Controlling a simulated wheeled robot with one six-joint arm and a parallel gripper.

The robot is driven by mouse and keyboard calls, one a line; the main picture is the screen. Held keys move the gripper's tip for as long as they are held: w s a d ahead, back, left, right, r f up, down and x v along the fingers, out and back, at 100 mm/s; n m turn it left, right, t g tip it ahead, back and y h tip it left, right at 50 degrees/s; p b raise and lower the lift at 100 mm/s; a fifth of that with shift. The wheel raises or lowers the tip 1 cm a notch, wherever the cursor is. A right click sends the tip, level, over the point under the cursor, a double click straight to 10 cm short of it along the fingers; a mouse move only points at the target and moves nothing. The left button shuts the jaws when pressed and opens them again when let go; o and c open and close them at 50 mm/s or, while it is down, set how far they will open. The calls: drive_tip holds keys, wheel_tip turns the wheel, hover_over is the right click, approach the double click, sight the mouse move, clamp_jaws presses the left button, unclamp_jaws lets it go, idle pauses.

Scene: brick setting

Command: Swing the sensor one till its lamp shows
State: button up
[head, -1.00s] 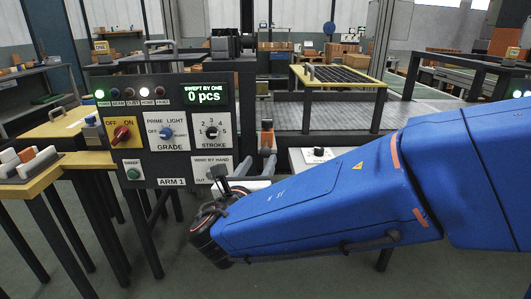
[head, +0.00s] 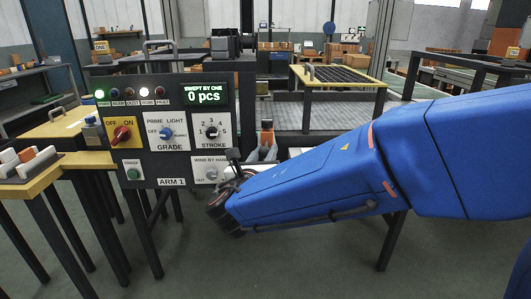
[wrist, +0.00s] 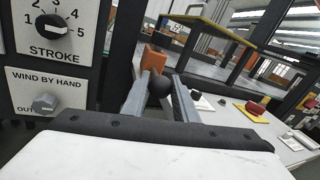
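An orange block (head: 267,132), which may be the sensor, stands at the panel's right edge in the head view. In the wrist view the orange block (wrist: 153,58) is just beyond my fingertips, with a black ball (wrist: 160,86) in front of it. My gripper (wrist: 162,88) has its two grey fingers apart, one on each side of the ball; I cannot tell whether they touch it. In the head view my gripper (head: 261,150) is partly hidden by my blue arm.
The black panel (head: 150,170) carries a red switch (head: 121,134), a grade knob (head: 166,132), a stroke knob (head: 211,132) and a hand-wind knob (wrist: 45,103). A yellow-edged table (head: 55,172) with blocks stands left.

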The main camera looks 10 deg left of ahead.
clamp_jaws()
drive_tip(key=shift+d+n+y, duration=0.3)
drive_tip(key=shift+n+y, duration=0.1)
drive_tip(key=shift+y, duration=0.3)
drive_tip(key=o, duration=0.6)
unclamp_jaws()
drive_tip(key=s, duration=1.7)
drive_tip(key=shift+s, duration=0.15)
drive_tip(key=shift+d, duration=0.2)
